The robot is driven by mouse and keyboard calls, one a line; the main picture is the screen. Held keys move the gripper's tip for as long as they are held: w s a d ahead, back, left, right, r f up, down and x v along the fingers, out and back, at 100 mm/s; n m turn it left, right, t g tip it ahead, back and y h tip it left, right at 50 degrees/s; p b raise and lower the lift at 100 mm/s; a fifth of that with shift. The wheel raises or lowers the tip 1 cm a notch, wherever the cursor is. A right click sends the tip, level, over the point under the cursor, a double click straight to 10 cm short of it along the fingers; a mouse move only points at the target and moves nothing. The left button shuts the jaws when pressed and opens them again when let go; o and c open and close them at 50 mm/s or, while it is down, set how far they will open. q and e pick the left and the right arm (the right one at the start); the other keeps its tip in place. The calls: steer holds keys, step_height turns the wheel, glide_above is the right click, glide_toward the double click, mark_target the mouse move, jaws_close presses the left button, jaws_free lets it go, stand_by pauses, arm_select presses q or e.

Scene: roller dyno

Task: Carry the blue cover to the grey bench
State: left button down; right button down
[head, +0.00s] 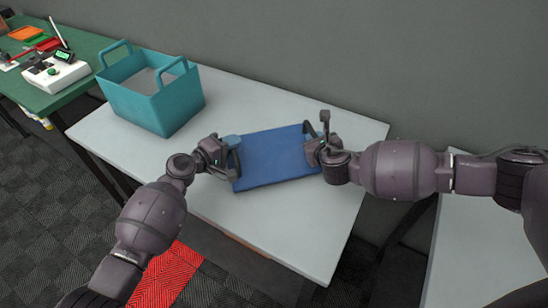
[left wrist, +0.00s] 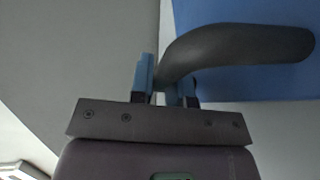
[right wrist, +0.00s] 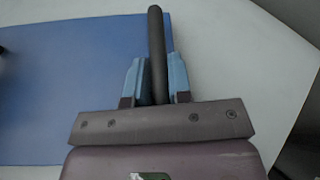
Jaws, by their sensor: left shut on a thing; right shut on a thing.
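The blue cover (head: 272,157) is a flat blue panel with a dark handle at each end. It is over the light grey bench (head: 330,215) in the head view; I cannot tell whether it touches the top. My left gripper (head: 230,146) is shut on the cover's left handle (left wrist: 240,42). My right gripper (head: 315,150) is shut on its right handle (right wrist: 157,50). The cover's blue face also shows in the left wrist view (left wrist: 250,85) and in the right wrist view (right wrist: 80,90). The handles are partly hidden by my grippers in the head view.
A teal basket (head: 155,105) with two handles stands on the bench's left end. A green table (head: 85,50) with a white device (head: 55,75) is at the far left. A grey wall (head: 330,50) runs behind. Another pale surface (head: 475,250) is at the right. A red mat (head: 170,275) lies on the floor.

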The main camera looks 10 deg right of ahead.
arm_select(q)
steer(key=shift+f, duration=0.4)
arm_select(e)
steer(key=shift+s+a+f, duration=0.1)
steer(key=shift+f, duration=0.5)
arm_select(q)
steer(key=c, duration=1.5)
jaws_free()
steer(key=shift+f, duration=0.1)
arm_select(e)
steer(key=c, duration=1.4)
jaws_free()
steer(key=shift+f, duration=0.1)
arm_select(q)
steer(key=o, duration=0.4)
arm_select(e)
steer(key=o, duration=0.4)
steer(key=shift+c, duration=0.2)
arm_select(q)
steer(key=shift+f, duration=0.1)
steer(key=shift+s+a, duration=0.1)
steer(key=v, duration=1.1)
steer(key=shift+s+a, duration=0.25)
steer(key=shift+s, duration=0.05)
arm_select(e)
steer(key=v, duration=1.2)
